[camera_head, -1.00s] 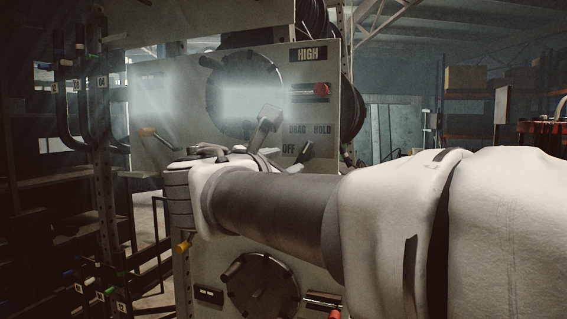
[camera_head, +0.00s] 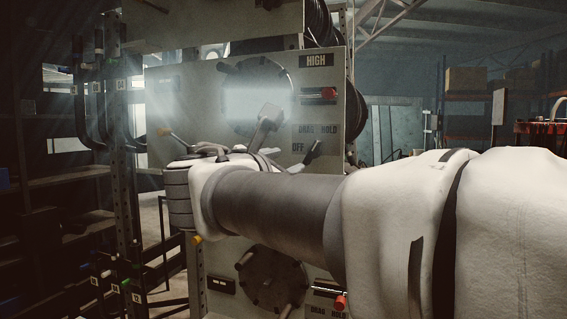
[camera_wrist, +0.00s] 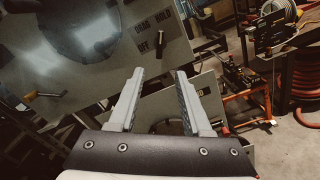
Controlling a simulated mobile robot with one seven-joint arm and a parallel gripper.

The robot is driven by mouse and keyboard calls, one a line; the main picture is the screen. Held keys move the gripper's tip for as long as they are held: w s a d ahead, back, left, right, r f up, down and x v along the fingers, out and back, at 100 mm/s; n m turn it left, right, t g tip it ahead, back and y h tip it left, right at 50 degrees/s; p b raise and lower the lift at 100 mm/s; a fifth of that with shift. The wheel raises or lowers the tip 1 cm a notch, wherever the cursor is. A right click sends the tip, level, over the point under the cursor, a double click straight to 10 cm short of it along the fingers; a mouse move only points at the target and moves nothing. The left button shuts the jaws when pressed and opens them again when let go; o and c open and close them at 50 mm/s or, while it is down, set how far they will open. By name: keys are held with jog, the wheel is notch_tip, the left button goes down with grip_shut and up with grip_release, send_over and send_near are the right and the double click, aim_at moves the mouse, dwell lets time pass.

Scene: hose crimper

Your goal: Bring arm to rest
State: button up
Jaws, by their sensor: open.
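My arm reaches in from the right across the head view, and its wrist end is in front of the grey machine panel (camera_head: 210,105). In the wrist view my gripper (camera_wrist: 162,75) is open, with two grey fingers apart and nothing between them. Past the fingers lies the panel face with its lettering. In the head view the arm hides part of the panel, and the fingers show poorly there; a grey part (camera_head: 267,118) stands up above the wrist.
The panel carries a round reel (camera_head: 255,80), a red-ended lever (camera_head: 328,94) and a lower reel (camera_head: 268,275). A dark rack (camera_head: 120,180) stands at left. The wrist view shows an orange-framed cart (camera_wrist: 245,90) and a red hose (camera_wrist: 306,82).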

jog(key=shift+s, duration=0.1)
dwell(0.3)
jog(key=s+d+f+m+g, duration=0.4)
jog(key=s+d+f+m, duration=0.1)
jog(key=d+f+m, duration=0.15)
jog(key=s+d+f+m+g, duration=0.3)
jog(key=s+d+f+m, duration=0.15)
jog(key=d+f, duration=0.35)
jog(key=s+f+m+g+y, duration=0.4)
jog(key=s+f+m+y, duration=0.2)
jog(key=s+f+m, duration=0.8)
jog(key=shift+a+f+m, duration=0.25)
jog(key=shift+f+m, duration=0.15)
jog(key=shift+f, duration=0.1)
